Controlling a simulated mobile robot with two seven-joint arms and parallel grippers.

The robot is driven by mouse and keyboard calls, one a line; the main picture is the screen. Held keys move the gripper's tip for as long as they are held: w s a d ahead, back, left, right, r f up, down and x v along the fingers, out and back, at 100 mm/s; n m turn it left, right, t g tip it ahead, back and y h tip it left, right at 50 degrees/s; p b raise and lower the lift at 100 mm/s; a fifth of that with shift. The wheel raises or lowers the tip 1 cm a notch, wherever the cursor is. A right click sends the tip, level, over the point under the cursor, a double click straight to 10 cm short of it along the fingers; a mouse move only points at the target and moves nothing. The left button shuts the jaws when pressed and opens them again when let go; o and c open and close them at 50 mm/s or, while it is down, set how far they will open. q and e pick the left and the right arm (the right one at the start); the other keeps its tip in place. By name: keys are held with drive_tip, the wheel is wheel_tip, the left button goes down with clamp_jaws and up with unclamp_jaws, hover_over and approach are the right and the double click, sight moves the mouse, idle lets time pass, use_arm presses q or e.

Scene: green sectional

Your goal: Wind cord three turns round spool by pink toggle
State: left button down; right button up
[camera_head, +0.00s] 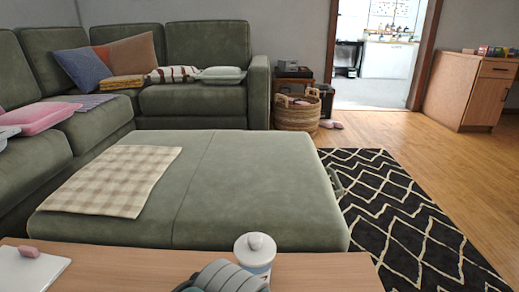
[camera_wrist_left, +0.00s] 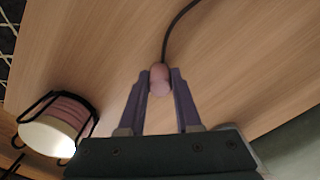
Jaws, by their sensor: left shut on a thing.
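In the left wrist view my left gripper (camera_wrist_left: 159,90) is shut on the pink toggle (camera_wrist_left: 159,74), close over the wooden table. A dark cord (camera_wrist_left: 172,35) runs from the toggle up to the top edge of that view. To the left is what looks like the spool (camera_wrist_left: 66,113), with a pinkish body and a pale round end. Dark strands lie around its sides; I cannot tell how many turns they make. The head view does not show the toggle or spool clearly. My right gripper is not in view.
The wooden table (camera_head: 140,268) runs along the front. The green ottoman (camera_head: 250,190) is just behind, with a checked cloth (camera_head: 118,182).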

use_arm(q)
drive_tip(key=c, duration=0.5)
unclamp_jaws()
wheel_tip(320, 180, up, 10)
drive_tip(key=p, duration=0.9)
drive_tip(key=shift+f, duration=0.1)
